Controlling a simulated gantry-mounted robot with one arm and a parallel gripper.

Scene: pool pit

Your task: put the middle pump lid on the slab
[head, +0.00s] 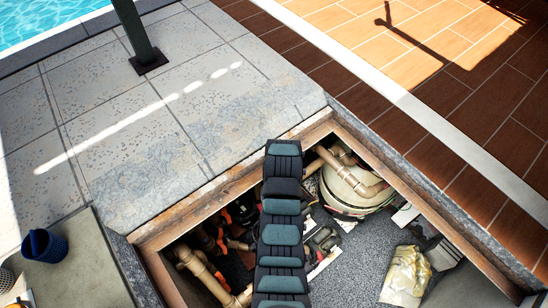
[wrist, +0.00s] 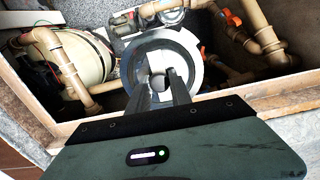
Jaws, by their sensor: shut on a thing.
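In the wrist view my gripper (wrist: 160,82) is shut on the middle of a round grey lid (wrist: 130,65) with a pale ring face. The lid is held over the pit; its exact height cannot be told. Pump parts with a clear round top (wrist: 172,14) show just beyond it. In the head view my arm crosses the pit and hides my gripper and the lid. A flat grey-green slab (head: 75,285) lies at the lower left, outside the pit. Pale stone paving (head: 110,130) lies along the pit's far left side.
A wooden frame (head: 205,197) edges the pit. A cream tank (head: 352,190) and tan pipes (head: 200,270) stand inside. A blue pot (head: 45,246) stands on the slab's left part; its right part is clear. A dark post (head: 138,35) rises near the pool.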

